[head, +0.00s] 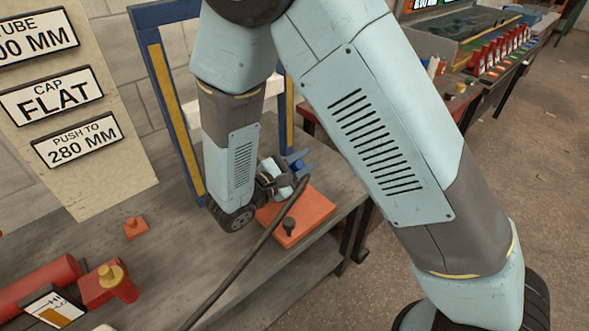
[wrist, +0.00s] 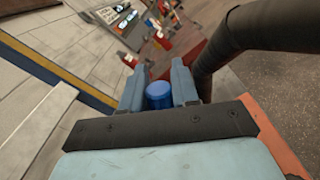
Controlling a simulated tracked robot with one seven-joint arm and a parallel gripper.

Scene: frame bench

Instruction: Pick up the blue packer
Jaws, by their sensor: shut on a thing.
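The blue packer is a small blue cylinder (wrist: 159,96) between the two fingers of my gripper (wrist: 159,88) in the wrist view. My gripper is shut on it. In the head view my gripper (head: 299,162) is over the far part of an orange plate (head: 306,213) on the bench, and only a small bit of the blue packer (head: 297,167) shows between its fingers. I cannot tell whether the packer touches the plate beneath.
A blue and yellow frame (head: 166,100) stands beside my arm at the back. A dark knob (head: 288,227) sits on the plate, and a dark rod crosses the view in front. Red parts (head: 108,284) lie at the lower left. The bench (head: 185,260) between is mostly clear.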

